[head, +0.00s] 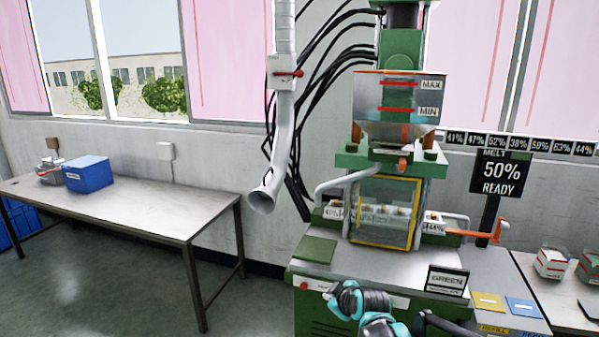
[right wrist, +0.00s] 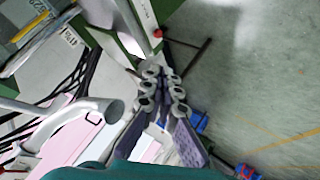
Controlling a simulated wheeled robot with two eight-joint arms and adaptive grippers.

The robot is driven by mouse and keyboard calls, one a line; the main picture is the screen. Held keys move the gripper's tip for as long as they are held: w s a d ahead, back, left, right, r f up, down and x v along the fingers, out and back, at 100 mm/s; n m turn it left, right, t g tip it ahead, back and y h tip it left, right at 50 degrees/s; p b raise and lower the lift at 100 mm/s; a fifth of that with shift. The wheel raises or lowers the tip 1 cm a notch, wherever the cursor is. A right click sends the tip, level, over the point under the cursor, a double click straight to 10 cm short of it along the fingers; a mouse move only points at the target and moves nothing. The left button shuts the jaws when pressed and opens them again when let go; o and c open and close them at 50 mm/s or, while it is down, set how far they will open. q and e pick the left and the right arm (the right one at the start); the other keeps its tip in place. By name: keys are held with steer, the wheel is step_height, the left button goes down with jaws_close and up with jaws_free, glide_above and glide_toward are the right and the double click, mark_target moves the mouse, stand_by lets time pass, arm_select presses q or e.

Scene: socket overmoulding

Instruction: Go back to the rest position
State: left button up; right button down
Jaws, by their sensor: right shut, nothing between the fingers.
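My right gripper (head: 336,293) shows low in the head view, in front of the green machine (head: 335,318) and near its front edge. In the right wrist view, my right gripper (right wrist: 162,74) has its fingers together with nothing between them. No part of my left gripper can be made out in either view.
The moulding machine has a clear guard (head: 385,210) with a yellow frame and an orange handle (head: 478,234) at its right. A grey duct (head: 264,196) hangs left of it. A table (head: 130,212) with a blue box (head: 88,174) stands left. Open floor lies between.

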steer(key=s+d+m+g+h, duration=0.1)
steer(key=s+d+m, duration=0.2)
steer(key=s, duration=0.7)
steer(key=s+d+f+m+g+h, duration=0.1)
steer(key=s+d+m, duration=0.2)
steer(key=s, duration=0.8)
steer(key=s+d+f+m+g+h, duration=0.1)
steer(key=s+d+m, duration=0.2)
steer(key=s, duration=0.7)
steer(key=shift+s+d+f+m, duration=0.15)
steer(key=shift+s+f+m, duration=0.2)
steer(key=shift+m, duration=0.45)
steer(key=shift+r, duration=0.1)
steer(key=shift+d, duration=0.1)
